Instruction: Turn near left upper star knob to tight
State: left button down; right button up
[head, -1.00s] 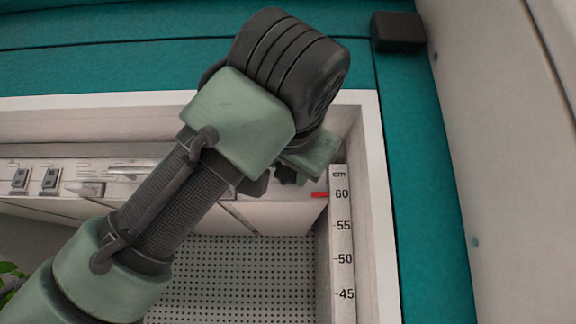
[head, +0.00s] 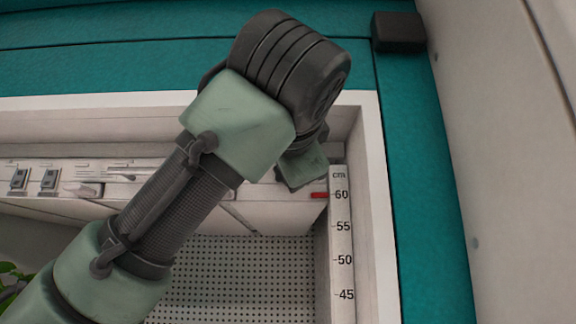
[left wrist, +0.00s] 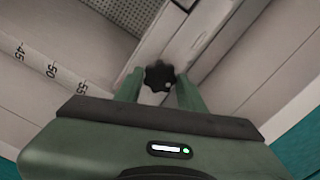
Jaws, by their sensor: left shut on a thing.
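The star knob (left wrist: 159,76) is a small dark lobed knob, seen in the left wrist view between the two green fingers of my left gripper (left wrist: 160,85). The gripper is shut on it, with one finger on each side. In the head view my left arm reaches in from the lower left, and its wrist hides the knob. The left gripper's green body shows there below the dark wrist, close to the chamber's inner corner. My right gripper is in neither view.
A ruler strip (head: 341,230) marked in cm, with a red marker (head: 319,195), stands close to the left gripper. A light bar with switches (head: 50,179) runs along the chamber wall. A perforated floor (head: 240,275) lies below. Green leaves (head: 8,268) show at the left edge.

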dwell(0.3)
pick_arm(q)
jog(key=c, duration=0.9)
grip_release()
jog(key=shift+o, duration=0.2)
jog(key=s+b, duration=0.3)
jog(key=s, duration=0.5)
jog(key=shift+w, duration=0.15)
